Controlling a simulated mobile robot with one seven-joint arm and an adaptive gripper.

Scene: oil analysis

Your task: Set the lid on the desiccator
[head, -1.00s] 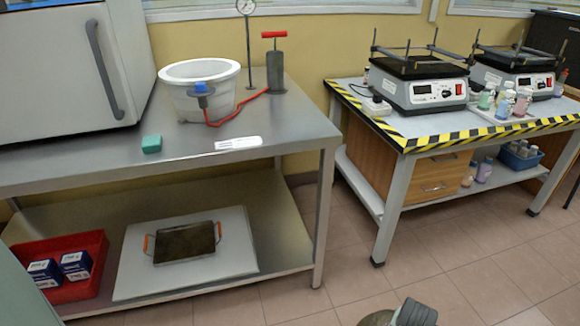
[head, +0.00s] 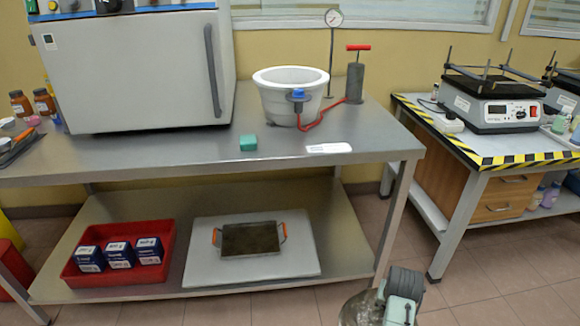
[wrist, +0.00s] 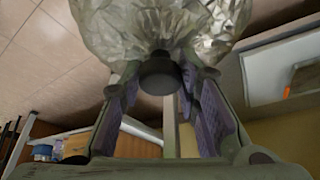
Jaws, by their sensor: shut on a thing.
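The desiccator (head: 287,98) is a white, open-topped bowl with a blue valve on its front, standing on the steel table beside the oven. Its rim is uncovered. My gripper (head: 382,290) is low at the bottom of the head view, in front of the table and well away from the desiccator. It is shut on the dark knob of the clear glass lid (head: 358,308). In the wrist view, the knob sits between the fingers of my gripper (wrist: 160,88), and the faceted-looking glass of the lid (wrist: 125,28) spreads beyond it.
A red hose (head: 330,112) runs from the valve to a hand pump (head: 355,80); a gauge (head: 333,20) stands behind. A white oven (head: 150,70) is at left. A green block (head: 248,143) and a white label (head: 328,148) lie near the table's front.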

